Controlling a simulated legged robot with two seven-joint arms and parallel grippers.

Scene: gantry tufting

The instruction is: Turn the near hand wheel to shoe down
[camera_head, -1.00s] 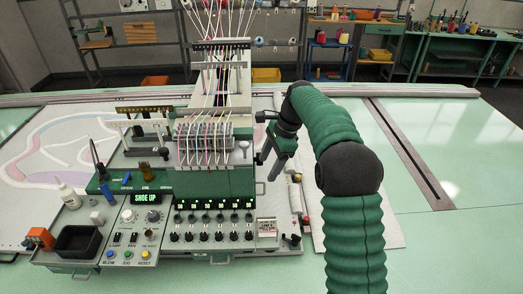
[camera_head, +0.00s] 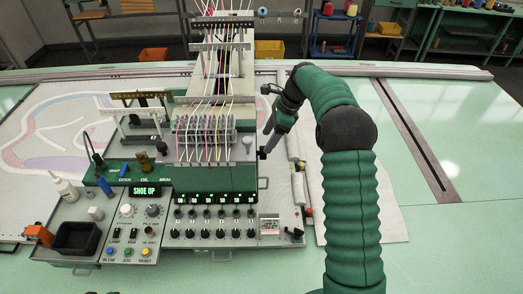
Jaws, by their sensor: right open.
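The machine's green display (camera_head: 144,191) reads SHOE UP. My right arm comes in from the bottom right and bends over at the machine's right side. My right gripper (camera_head: 263,152) points down beside the head's right edge, open, with nothing seen between its fingers. A grey round-topped part (camera_head: 247,141) stands just left of it, apart from it in the picture. A small dark knob (camera_head: 296,232) sits at the console's right front corner. I cannot tell for sure which part is the near hand wheel; the arm may hide some of that side. My left gripper is out of view.
The console (camera_head: 210,213) has rows of knobs and coloured buttons. A black bin (camera_head: 76,238), an orange block (camera_head: 38,233) and a white bottle (camera_head: 65,190) stand at its left. Threads rise above the needle head. The pale green table (camera_head: 450,235) is clear at the right.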

